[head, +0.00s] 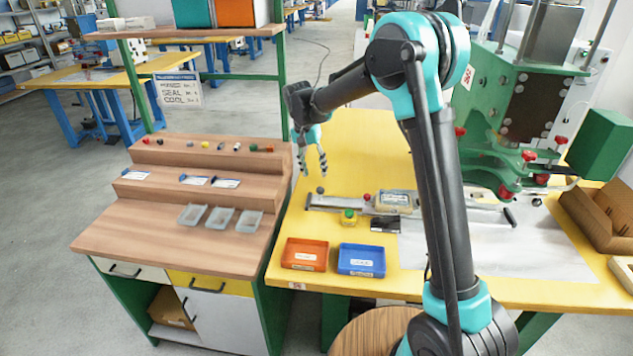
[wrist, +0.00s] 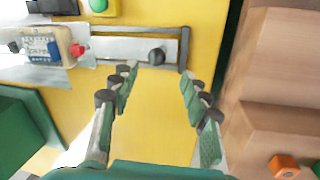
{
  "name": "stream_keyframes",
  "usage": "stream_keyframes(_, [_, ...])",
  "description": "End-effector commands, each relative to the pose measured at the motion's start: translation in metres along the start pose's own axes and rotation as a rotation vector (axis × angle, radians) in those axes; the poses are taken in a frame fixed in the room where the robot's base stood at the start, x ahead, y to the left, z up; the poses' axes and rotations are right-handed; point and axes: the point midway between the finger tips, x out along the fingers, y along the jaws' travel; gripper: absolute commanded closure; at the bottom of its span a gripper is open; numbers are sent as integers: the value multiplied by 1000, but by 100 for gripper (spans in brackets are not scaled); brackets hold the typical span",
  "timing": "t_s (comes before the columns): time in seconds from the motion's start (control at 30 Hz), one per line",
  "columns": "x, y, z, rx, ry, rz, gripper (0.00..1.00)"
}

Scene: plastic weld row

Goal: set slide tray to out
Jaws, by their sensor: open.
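The slide tray (head: 345,205) is a flat grey metal slide on the yellow table, with a dark bar across its left end. It also shows in the wrist view (wrist: 125,48), with a dark round knob (wrist: 157,57) near that end bar. A pale labelled block (head: 393,202) sits farther along the slide, with a red knob (head: 367,197) beside it. My gripper (head: 314,173) is open and empty, fingers pointing down above the knob end. In the wrist view my open fingers (wrist: 158,80) stand either side of the knob's line, apparently not touching it. My arm hides part of the slide.
A green button box (head: 349,217), an orange bin (head: 304,255) and a blue bin (head: 361,260) lie at the table's front. A green press (head: 515,110) stands at right. A stepped wooden bench (head: 190,190) stands close at left.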

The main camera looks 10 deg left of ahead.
Motion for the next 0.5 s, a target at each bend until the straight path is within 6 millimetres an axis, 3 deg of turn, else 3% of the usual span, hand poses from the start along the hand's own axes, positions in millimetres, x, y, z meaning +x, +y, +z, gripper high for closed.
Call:
stream_keyframes(0.2, [-36,0,0,-1,0,0,54])
stream_keyframes(0.5, [-50,0,0,0,0,-1,54])
